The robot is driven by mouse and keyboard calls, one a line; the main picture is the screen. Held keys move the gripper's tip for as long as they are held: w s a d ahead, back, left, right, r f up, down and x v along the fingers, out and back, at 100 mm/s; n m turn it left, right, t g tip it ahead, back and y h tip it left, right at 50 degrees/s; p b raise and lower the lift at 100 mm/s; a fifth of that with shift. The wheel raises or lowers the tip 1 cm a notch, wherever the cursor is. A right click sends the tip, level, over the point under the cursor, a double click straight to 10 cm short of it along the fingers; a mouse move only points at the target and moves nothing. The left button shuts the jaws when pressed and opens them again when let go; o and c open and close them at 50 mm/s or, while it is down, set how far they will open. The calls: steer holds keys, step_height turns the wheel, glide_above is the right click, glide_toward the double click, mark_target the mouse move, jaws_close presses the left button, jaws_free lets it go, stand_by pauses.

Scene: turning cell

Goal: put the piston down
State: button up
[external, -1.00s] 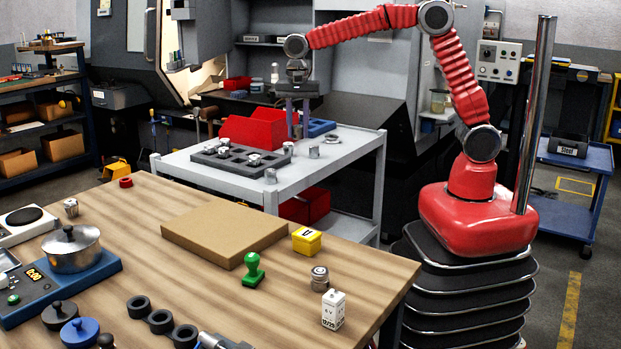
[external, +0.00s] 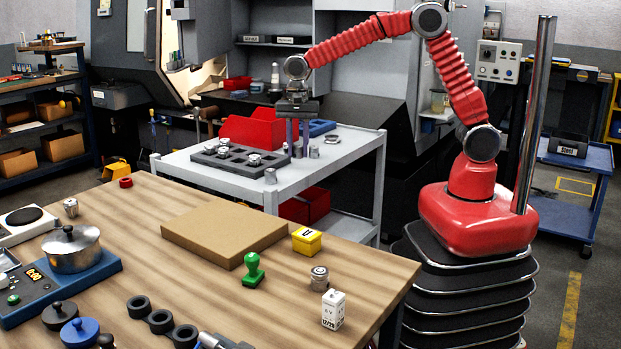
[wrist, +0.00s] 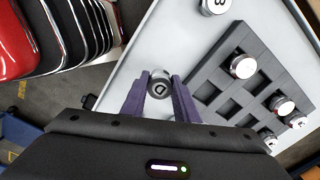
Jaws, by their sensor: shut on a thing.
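My gripper (external: 296,146) hangs low over the white cart (external: 345,159), its purple fingers pointing down. In the wrist view the fingers are shut on a piston (wrist: 159,84), a small round metal part with a dark rim and a letter on its pale top. The piston is close to the cart's surface; I cannot tell whether it touches. In the wrist view, the dark grid tray (wrist: 196,85) lies to the right of the held piston, with several other pistons in or on it.
Another piston (wrist: 214,6) stands on bare cart top at the wrist view's upper edge. A red bin (external: 253,130) and a blue tray (external: 321,127) are on the cart. In front is a wooden table (external: 160,218) with a cardboard box (external: 222,231). The cart's right part has free room.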

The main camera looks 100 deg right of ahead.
mark_target(298, 158)
steer(key=shift+f, duration=1.8)
steer(key=shift+f, duration=0.15)
steer(key=o, duration=1.1)
step_height(298, 158, up, 12)
steer(key=shift+r, duration=0.1)
steer(key=shift+r, duration=0.1)
